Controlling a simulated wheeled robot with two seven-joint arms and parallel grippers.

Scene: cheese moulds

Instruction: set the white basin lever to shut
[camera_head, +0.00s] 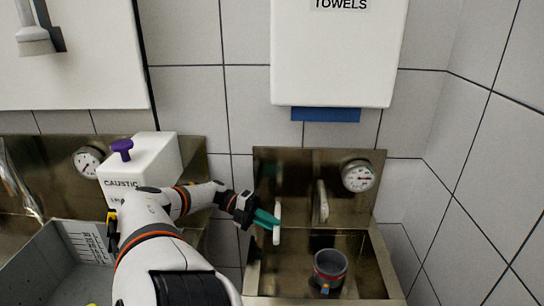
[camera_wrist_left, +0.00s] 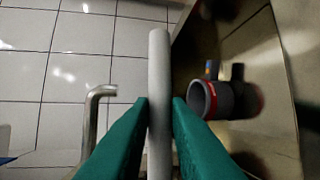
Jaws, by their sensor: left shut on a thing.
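The white basin lever (camera_head: 277,213) stands upright in front of the steel back panel, at the left of the small basin (camera_head: 262,283). My left gripper (camera_head: 266,219) reaches it from the left with its teal fingers. In the left wrist view the lever (camera_wrist_left: 158,60) is a long pale bar. It runs between the two teal fingers of the gripper (camera_wrist_left: 159,108), which are shut on it, one on each side. The lever's lower end is hidden between the fingers. My right gripper is not in view.
A metal spout (camera_head: 321,202) and a dial gauge (camera_head: 358,176) are right of the lever. A white caustic container (camera_head: 150,165) with a purple knob stands left. The towel dispenser (camera_head: 338,55) hangs above.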

